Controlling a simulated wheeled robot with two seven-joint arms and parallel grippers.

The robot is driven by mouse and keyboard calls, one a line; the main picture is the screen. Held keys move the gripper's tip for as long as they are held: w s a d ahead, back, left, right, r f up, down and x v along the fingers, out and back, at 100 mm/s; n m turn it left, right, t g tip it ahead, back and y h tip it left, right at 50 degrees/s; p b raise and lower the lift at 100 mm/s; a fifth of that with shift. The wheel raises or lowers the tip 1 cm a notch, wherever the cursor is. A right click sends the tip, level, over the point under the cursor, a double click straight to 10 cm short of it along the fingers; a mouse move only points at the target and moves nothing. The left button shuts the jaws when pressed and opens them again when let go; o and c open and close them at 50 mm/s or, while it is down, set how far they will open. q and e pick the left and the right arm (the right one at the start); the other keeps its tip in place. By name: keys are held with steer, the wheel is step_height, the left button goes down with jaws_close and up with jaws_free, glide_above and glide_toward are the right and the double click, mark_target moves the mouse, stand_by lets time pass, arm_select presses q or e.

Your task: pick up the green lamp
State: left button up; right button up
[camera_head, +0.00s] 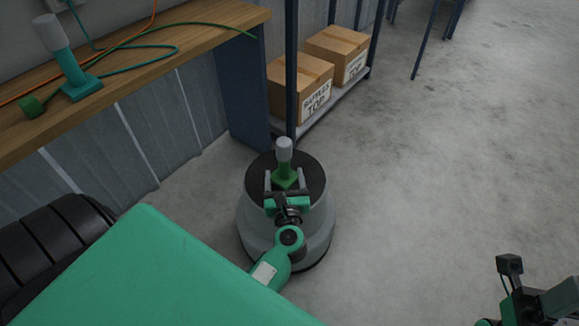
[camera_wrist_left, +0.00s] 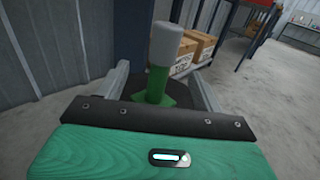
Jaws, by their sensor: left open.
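The green lamp (camera_head: 285,177) has a green base and stem and a pale grey cylindrical head. It stands upright on the black top of a round grey drum (camera_head: 255,222). My left gripper (camera_head: 285,181) is open, with one finger on each side of the lamp. In the left wrist view the lamp (camera_wrist_left: 160,85) shows between the two spread fingers, with visible gaps on both sides. The gripper body hides part of the drum. A part of my right arm shows at the lower right of the head view, but its fingers are out of frame.
A similar teal lamp (camera_head: 75,78) stands on the wooden bench (camera_head: 190,35) among loose cables (camera_head: 140,47). Two cardboard boxes (camera_head: 298,90) sit on a low shelf behind the drum, near a dark blue post (camera_head: 291,60). The floor to the right is clear.

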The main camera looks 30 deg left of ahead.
mark_target(283, 158)
arm_select(q)
steer(key=x, duration=0.6)
steer(key=shift+w+b, duration=0.1)
steer(key=shift+b, duration=0.2)
steer(key=shift+b+x, duration=0.7)
steer(key=shift+x, duration=1.95)
steer(key=shift+w+d+r, duration=0.1)
steer(key=shift+d, duration=0.05)
jaws_close()
